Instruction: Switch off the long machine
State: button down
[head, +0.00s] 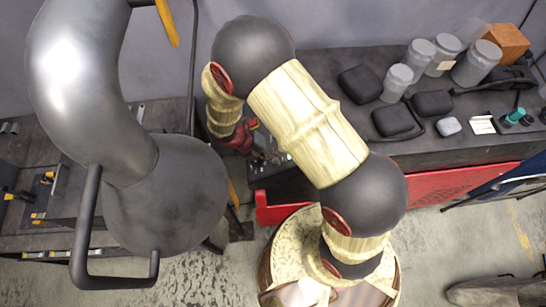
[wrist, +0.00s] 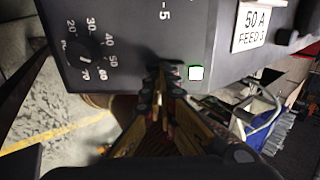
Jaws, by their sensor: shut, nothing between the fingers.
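In the wrist view a dark machine panel (wrist: 120,30) fills the upper part. It carries a black dial (wrist: 85,55) with numbers around it on the left and a small white square with a green edge (wrist: 196,73) near its lower edge. My gripper (wrist: 165,78) is shut and empty, with its fingertips at the panel's lower edge, just left of the white square. A dark shape at the fingertips is partly hidden, and I cannot tell whether they touch it. In the head view my arm covers much of the middle, and the panel's face cannot be made out.
In the head view a long dark worktop (head: 330,70) holds grey canisters (head: 397,83), black cases (head: 360,83) and an orange-brown block (head: 507,40). A red panel (head: 450,185) runs below it. A large grey pipe (head: 75,80) stands left. Floor shows at lower right.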

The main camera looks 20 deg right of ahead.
jog(key=shift+f+h, duration=0.3)
jog(key=shift+a, duration=0.15)
jog(key=shift+r, duration=0.15)
jog(key=shift+r+p, duration=0.75)
jog(key=shift+p, duration=0.1)
jog(key=v, duration=0.7)
jog(key=shift+r, duration=0.2)
